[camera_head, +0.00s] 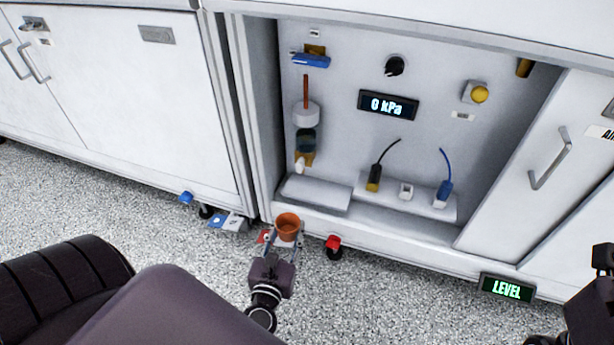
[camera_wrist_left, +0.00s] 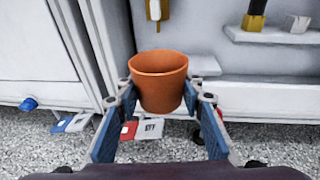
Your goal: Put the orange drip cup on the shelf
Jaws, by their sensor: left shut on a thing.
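The orange drip cup (camera_head: 288,224) is held upright with its open top up, in front of the cabinet's open bay. My left gripper (camera_head: 286,238) is shut on it, with a finger on either side; the left wrist view shows the cup (camera_wrist_left: 160,82) between the blue-padded fingers (camera_wrist_left: 160,110). A low white shelf (camera_head: 316,194) sits at the left of the bay floor, behind and above the cup, below a hanging valve assembly (camera_head: 305,135). A second raised white ledge (camera_head: 405,198) is to its right. My right gripper (camera_head: 603,258) is at the right edge, only partly visible.
A gauge reads 0 kPa (camera_head: 388,105).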

